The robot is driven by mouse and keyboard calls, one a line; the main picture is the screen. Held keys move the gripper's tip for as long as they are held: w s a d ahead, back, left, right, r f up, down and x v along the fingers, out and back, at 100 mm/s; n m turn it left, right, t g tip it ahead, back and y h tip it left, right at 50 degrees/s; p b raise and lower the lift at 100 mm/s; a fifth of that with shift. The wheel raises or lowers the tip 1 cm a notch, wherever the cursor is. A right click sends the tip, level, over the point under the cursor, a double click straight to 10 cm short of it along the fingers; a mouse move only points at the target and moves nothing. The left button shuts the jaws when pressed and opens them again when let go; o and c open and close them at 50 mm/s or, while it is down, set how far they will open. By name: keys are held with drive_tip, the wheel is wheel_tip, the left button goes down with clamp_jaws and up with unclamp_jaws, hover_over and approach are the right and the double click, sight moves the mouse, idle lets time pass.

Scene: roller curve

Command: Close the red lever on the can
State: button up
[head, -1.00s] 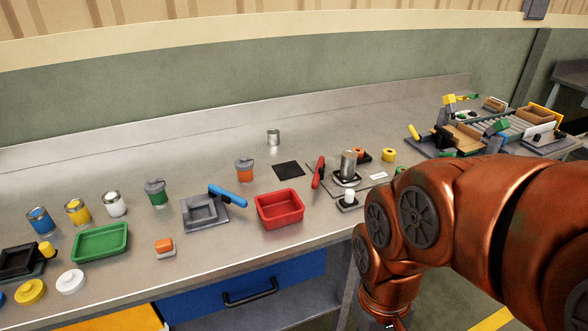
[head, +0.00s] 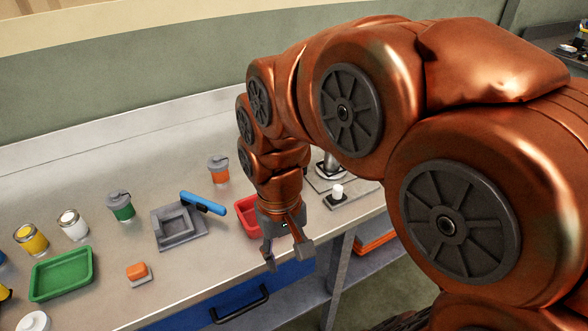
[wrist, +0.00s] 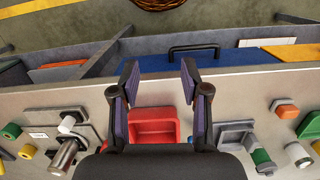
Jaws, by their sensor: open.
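The red lever cannot be made out in the head view, where my arm covers its place. In the head view, only the low part of the can's stand (head: 328,171) shows behind my arm. My gripper (head: 287,258) is open and empty, pointing down near the bench's front edge, left of the can. In the wrist view my gripper (wrist: 159,80) has its fingers spread, with the red tray below.
The red tray (head: 246,217) is beside my gripper. A fixture with a blue lever (head: 203,203) and a green tray (head: 62,273) stand to the left. A white knob (head: 338,191) stands before the can. Blue drawers (head: 240,290) are below the bench edge.

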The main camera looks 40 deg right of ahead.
drive_tip(key=w+d+m+p, duration=0.1)
drive_tip(key=w+d+m, duration=0.1)
drive_tip(key=w+d, duration=0.4)
drive_tip(key=w+d+m+t+p, duration=0.1)
drive_tip(key=w+d+m, duration=0.1)
drive_tip(key=w+d, duration=0.4)
drive_tip(key=w+d+r+m, duration=0.1)
drive_tip(key=w+d+m, duration=0.1)
drive_tip(key=w+d, duration=0.4)
drive_tip(key=shift+w+p, duration=0.4)
drive_tip(key=shift+w, duration=1.55)
drive_tip(key=shift+w+d+f, duration=0.2)
drive_tip(key=shift+w+d, duration=0.05)
drive_tip(key=shift+d, duration=0.25)
drive_tip(key=shift+f+p, duration=1.3)
drive_tip(key=shift+f, duration=2.45)
clamp_jaws()
